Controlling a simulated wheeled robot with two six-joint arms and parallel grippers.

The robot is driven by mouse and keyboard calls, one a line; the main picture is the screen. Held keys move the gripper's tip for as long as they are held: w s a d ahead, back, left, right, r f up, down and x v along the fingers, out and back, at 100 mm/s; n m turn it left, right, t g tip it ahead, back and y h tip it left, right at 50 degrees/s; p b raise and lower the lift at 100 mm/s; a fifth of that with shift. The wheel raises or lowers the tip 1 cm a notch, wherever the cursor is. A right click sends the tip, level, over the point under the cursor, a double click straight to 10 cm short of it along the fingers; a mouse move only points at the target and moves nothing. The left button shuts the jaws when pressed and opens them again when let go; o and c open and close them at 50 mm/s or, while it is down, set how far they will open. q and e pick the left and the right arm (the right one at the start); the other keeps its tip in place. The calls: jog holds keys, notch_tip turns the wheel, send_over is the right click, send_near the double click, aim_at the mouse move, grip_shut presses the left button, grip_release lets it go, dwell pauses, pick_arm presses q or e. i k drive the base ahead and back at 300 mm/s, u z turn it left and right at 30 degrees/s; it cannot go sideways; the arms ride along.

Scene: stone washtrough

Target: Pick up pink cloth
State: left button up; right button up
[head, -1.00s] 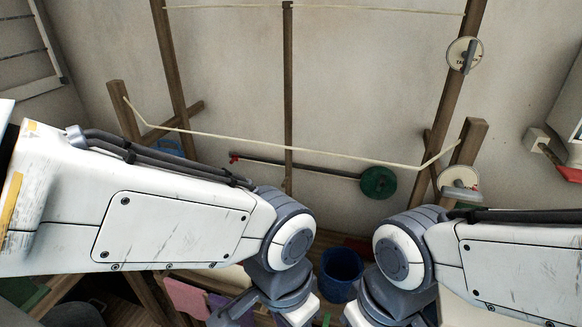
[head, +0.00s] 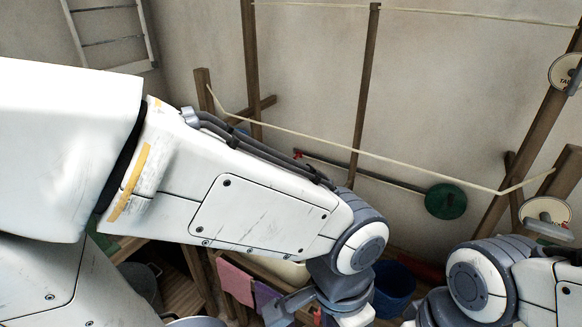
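The pink cloth (head: 235,282) hangs low in the head view, below my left forearm, over what looks like a wooden rail. A purple cloth (head: 266,296) hangs just to its right.
A blue bucket (head: 392,288) stands between my two arms. Wooden posts (head: 364,100) with a clothesline (head: 350,150) stand along the back wall. A green disc (head: 445,201) on a bar is at the right. A metal basin rim (head: 195,322) shows at the bottom.

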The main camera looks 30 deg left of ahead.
aim_at(234, 281)
jog(key=z, duration=0.05)
jog(key=k, duration=0.3)
jog(key=u, duration=0.35)
jog(key=i, duration=0.45)
jog(key=z, duration=0.05)
jog(key=k, duration=1.1)
jog(key=u, duration=0.8)
jog(key=i, duration=0.6)
jog(key=z, duration=0.15)
